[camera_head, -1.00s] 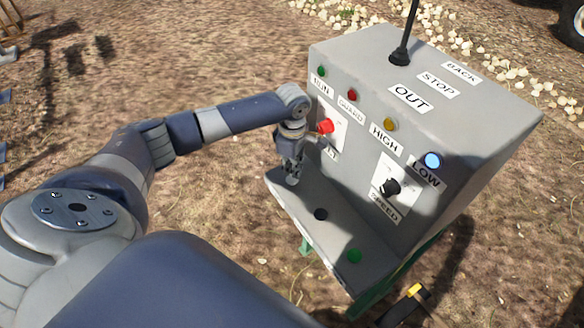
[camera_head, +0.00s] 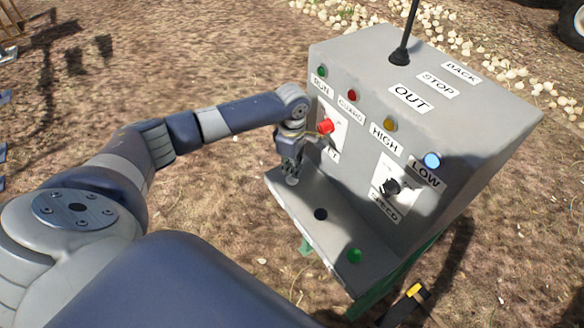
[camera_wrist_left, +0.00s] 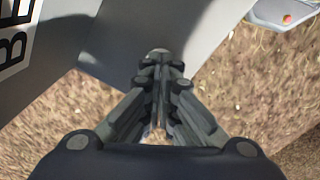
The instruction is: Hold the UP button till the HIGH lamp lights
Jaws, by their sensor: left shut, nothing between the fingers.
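The grey control box (camera_head: 440,105) has a HIGH lamp (camera_head: 390,124), dull amber and unlit, and a LOW lamp (camera_head: 432,160), glowing bright blue. Its lower ledge (camera_head: 338,236) carries a black button (camera_head: 320,214) and a green button (camera_head: 355,256). I cannot read an UP label. My left gripper (camera_head: 292,179) is shut and points down at the ledge's far left end. In the left wrist view, its closed fingers (camera_wrist_left: 160,58) meet at a small pale round tip or button against the grey ledge; I cannot tell which, or whether they touch. My right gripper is out of view.
A red knob (camera_head: 325,127) sticks out close beside my left wrist. A black SPEED knob (camera_head: 391,187) is on the right panel, and a black lever (camera_head: 403,45) rises from the top. Dirt ground surrounds the box; onions (camera_head: 480,60) lie behind it.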

